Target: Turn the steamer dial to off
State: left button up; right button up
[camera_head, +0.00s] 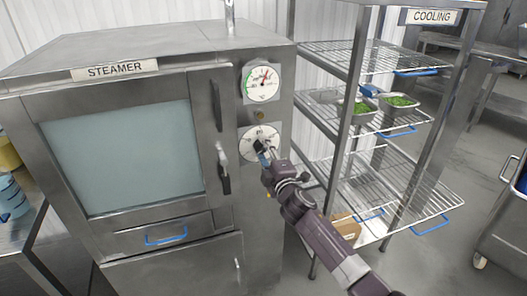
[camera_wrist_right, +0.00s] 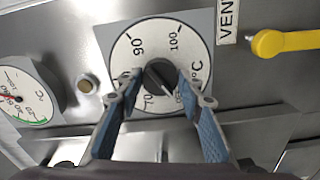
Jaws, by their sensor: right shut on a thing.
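The steamer (camera_head: 120,130) is a steel cabinet with a closed glass door. Its dial is a white round plate (camera_head: 250,142) with a black knob (camera_head: 259,145), on the panel right of the door. In the right wrist view the dial plate (camera_wrist_right: 139,52) carries temperature numbers, and the knob (camera_wrist_right: 160,75) is at its centre. My right gripper (camera_head: 265,152) is at the dial, its two blue-padded fingers on either side of the knob, shut on it. It also shows in the right wrist view (camera_wrist_right: 153,88). The fingers hide part of the scale. My left gripper is not in view.
A temperature gauge (camera_head: 261,82) sits above the dial. The door handle (camera_head: 223,168) is left of it. A yellow lever (camera_wrist_right: 285,42) beside a vent label shows in the wrist view. The cooling rack (camera_head: 350,110) with green-filled pans (camera_head: 398,101) stands close on the right.

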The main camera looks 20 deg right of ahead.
jog(key=shift+f, duration=0.15)
jog(key=o, duration=1.1)
jog(key=s, duration=1.2)
jog(key=shift+d, duration=0.25)
